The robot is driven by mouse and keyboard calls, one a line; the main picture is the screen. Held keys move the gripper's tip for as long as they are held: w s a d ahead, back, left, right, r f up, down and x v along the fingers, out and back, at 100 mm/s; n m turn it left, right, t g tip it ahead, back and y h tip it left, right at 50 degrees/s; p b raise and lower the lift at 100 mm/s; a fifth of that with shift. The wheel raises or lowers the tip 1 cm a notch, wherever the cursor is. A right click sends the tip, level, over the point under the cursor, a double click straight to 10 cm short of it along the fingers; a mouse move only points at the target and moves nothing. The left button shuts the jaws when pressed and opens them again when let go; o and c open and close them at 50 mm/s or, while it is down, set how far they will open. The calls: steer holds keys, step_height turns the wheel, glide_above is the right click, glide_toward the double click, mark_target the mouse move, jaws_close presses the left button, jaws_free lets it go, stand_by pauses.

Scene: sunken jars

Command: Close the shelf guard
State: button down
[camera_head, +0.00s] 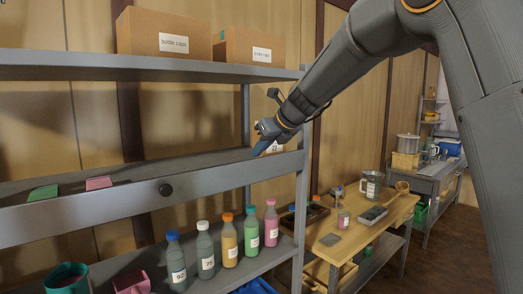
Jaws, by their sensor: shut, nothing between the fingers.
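My gripper (260,149) has blue fingers and is shut and empty. It is at the right end of that level, just above the bar's right part and well right of the knob. I cannot tell whether it touches the bar.
Green (43,193) and pink (98,183) pieces show above the bar. Several capped bottles (230,245) stand on the lower shelf, with a teal cup (68,279) at left. Cardboard boxes (165,35) sit on top. A wooden table (350,235) with jars and trays stands right.

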stand_by(0.4)
step_height(320, 180, up, 9)
steer(key=b, duration=0.3)
steer(key=s+d+f+t+y+b, duration=0.15)
steer(key=s+d+f+b, duration=0.35)
steer(key=s, duration=0.5)
steer(key=s+d+f+t+y+b, duration=0.1)
steer(key=s+d+f+t+b, duration=0.15)
steer(key=s+f, duration=0.55)
steer(key=w+a+p, duration=0.4)
steer(key=w+a, duration=0.3)
steer(key=w, duration=0.1)
steer(key=shift+w+a+r+g, duration=0.15)
steer(key=shift+a+r+g, duration=0.2)
steer(key=shift+g, duration=0.05)
